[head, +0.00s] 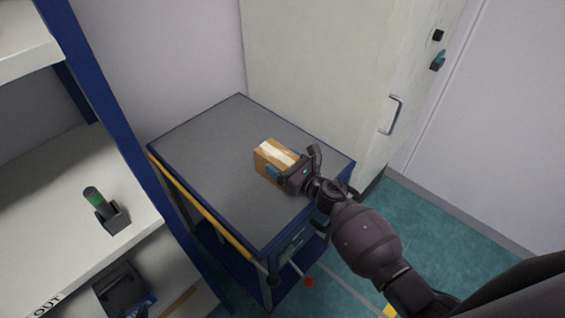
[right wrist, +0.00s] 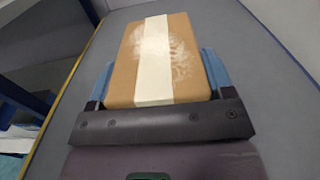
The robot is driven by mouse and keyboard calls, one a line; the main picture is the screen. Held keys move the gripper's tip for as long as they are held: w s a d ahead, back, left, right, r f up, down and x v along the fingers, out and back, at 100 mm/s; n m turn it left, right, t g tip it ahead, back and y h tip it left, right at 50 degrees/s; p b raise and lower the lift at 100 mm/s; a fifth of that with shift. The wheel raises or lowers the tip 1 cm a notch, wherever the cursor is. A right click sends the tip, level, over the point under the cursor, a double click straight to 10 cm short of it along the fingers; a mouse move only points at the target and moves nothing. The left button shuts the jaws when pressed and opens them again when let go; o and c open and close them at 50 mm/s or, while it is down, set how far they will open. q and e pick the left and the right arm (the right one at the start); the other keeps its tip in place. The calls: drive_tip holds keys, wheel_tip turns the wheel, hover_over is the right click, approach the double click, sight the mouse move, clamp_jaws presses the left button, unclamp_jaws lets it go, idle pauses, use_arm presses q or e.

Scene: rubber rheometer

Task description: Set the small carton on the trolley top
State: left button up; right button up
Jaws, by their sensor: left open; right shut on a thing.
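The small carton (head: 272,158) is a brown box with a white strip of tape along its upper face. It is over the near right part of the grey trolley top (head: 220,150). My right gripper (head: 290,170) is shut on it from the near right side. In the right wrist view, the carton (right wrist: 122,62) sits between blue fingers (right wrist: 157,85), with the grey top behind it. I cannot tell whether its underside touches the top. My left gripper is not in view.
The trolley has a blue frame and a yellow bar (head: 205,215) along its left side. A white shelf unit with a blue post (head: 105,110) stands at left, holding a dark holder (head: 112,218). A pale cabinet (head: 330,75) stands behind. The top's far and left parts are clear.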

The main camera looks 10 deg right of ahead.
drive_tip(key=shift+f, duration=0.1)
drive_tip(key=o, duration=1.1)
drive_tip(key=shift+o, duration=0.4)
